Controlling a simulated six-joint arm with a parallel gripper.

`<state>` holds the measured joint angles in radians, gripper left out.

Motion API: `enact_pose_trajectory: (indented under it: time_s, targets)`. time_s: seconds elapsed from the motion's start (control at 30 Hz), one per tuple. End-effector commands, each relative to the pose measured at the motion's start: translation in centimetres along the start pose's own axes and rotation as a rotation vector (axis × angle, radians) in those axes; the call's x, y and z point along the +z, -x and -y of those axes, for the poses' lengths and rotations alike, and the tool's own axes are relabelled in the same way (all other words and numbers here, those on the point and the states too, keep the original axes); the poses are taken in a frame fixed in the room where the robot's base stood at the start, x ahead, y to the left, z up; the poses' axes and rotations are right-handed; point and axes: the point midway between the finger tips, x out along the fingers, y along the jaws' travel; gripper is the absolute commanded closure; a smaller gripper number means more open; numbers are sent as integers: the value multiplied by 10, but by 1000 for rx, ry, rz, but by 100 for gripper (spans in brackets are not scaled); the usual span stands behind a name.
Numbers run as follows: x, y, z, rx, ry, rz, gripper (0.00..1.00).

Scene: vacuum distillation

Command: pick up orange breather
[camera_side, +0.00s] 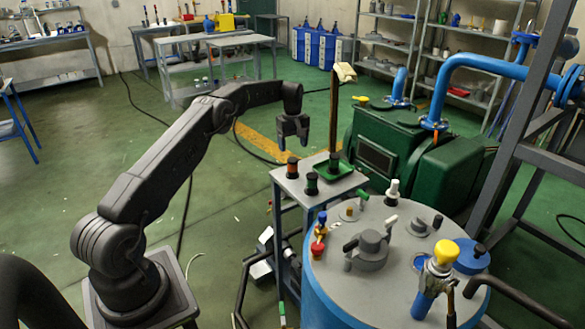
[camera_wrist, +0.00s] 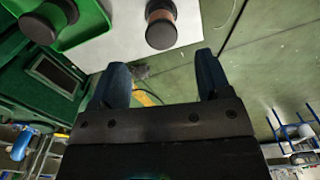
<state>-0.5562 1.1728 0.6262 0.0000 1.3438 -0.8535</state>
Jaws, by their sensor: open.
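The orange breather (camera_side: 292,168), a short cylinder with an orange band and dark cap, stands upright on a small grey stand (camera_side: 289,180). In the wrist view the orange breather (camera_wrist: 160,13) is at the top centre, its dark cap towards the camera. My gripper (camera_side: 292,148) is open and empty, its fingers pointing down just above the breather in the side view. In the wrist view my gripper (camera_wrist: 160,68) shows two spread fingers with nothing between them, and the breather lies beyond the tips.
Another dark-capped one (camera_side: 334,160) sits in a green tray (camera_side: 347,169) beside a tall brown post (camera_side: 334,115). A blue tank (camera_side: 340,300) with fittings on its grey lid is to the right. Open floor lies left.

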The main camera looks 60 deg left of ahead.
Motion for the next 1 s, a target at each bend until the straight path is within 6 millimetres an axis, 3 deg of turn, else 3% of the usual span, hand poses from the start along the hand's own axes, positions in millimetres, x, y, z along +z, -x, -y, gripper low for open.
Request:
enact_pose_trajectory:
  time_s: [0.27, 0.6, 0.87, 1.0]
  targets:
    - [1, -23, 1, -1, -1, 1, 29]
    - [3, -66, 2, 1, -2, 0, 29]
    - [2, -69, 2, 3, -2, -1, 29]
    - [2, -68, 2, 2, -2, -1, 41]
